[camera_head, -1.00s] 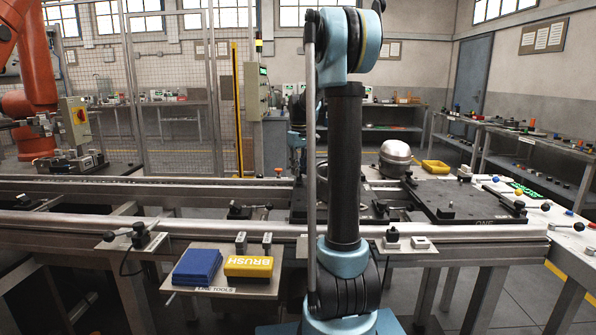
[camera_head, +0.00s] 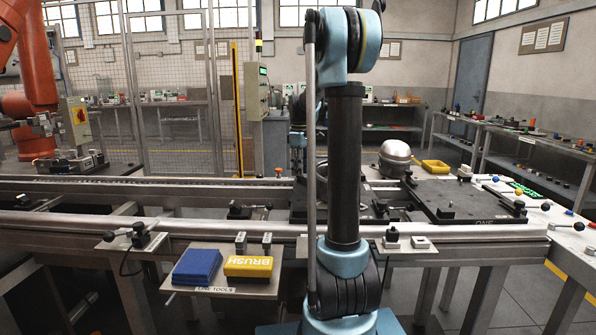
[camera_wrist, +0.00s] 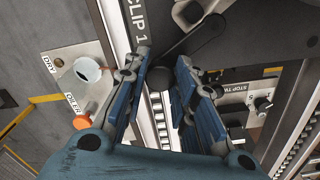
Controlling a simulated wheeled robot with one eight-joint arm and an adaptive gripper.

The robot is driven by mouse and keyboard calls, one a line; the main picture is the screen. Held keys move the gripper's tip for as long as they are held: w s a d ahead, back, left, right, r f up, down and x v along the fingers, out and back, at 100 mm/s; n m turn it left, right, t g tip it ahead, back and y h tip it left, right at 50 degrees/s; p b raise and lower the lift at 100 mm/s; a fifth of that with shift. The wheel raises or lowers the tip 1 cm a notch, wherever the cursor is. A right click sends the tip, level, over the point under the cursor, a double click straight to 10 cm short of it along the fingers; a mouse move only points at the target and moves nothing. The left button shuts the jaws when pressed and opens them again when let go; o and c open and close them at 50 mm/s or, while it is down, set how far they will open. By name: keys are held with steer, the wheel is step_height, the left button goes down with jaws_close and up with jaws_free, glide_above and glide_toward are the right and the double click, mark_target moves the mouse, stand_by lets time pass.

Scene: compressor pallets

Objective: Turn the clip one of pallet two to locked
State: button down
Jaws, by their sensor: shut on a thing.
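In the wrist view, the black lever of clip one (camera_wrist: 192,44) runs from its pivot at the upper right down to a round black knob (camera_wrist: 159,78). The "CLIP 1" label (camera_wrist: 133,28) is printed on the dark plate beside it. My gripper (camera_wrist: 162,66) has its blue ribbed fingers on both sides of the knob and is shut on it. The exact contact is partly hidden by the fingers. In the head view, my arm hides my gripper and the clip. A dark pallet plate (camera_head: 302,205) shows partly behind the arm; its number is not readable.
A pallet marked ONE (camera_head: 455,205) lies to the right, near a domed metal shell (camera_head: 396,155) and a yellow tray (camera_head: 435,166). The wrist view shows a "STOP" switch bracket (camera_wrist: 262,101) at right and an orange button (camera_wrist: 82,121) at left.

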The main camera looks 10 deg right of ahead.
steer(key=shift+w+n, duration=0.1)
steer(key=shift+n, duration=1.3)
steer(key=c, duration=1.3)
jaws_free()
step_height(320, 180, up, 12)
steer(key=shift+f, duration=0.1)
